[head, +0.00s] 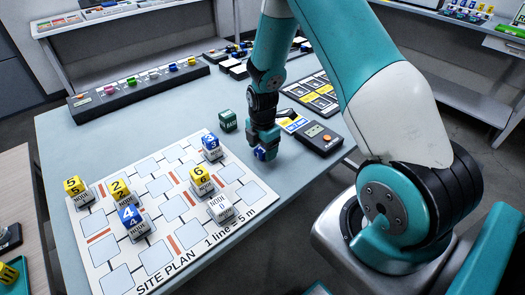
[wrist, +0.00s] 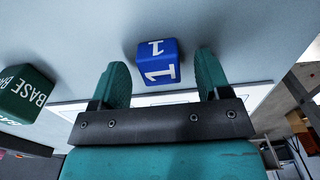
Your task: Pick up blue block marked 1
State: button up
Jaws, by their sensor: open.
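The blue block marked 1 (wrist: 158,64) lies on the table between and just beyond my gripper's two fingertips in the wrist view. White 1s show on its faces. In the head view the blue block (head: 260,154) is partly hidden behind my gripper (head: 264,146), which points down over it. My gripper (wrist: 166,82) is open, with a teal finger on either side of the block and a gap visible on both sides. It holds nothing.
A green BASE block (head: 228,121) stands left of my gripper. The site plan board (head: 178,243) carries several node blocks, including a blue one (head: 211,142). A black handheld meter (head: 319,138) lies to the right. A long black rack (head: 138,86) is at the back.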

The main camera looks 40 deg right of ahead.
jog(key=shift+f, duration=0.55)
jog(key=c, duration=1)
jog(key=shift+r, duration=0.15)
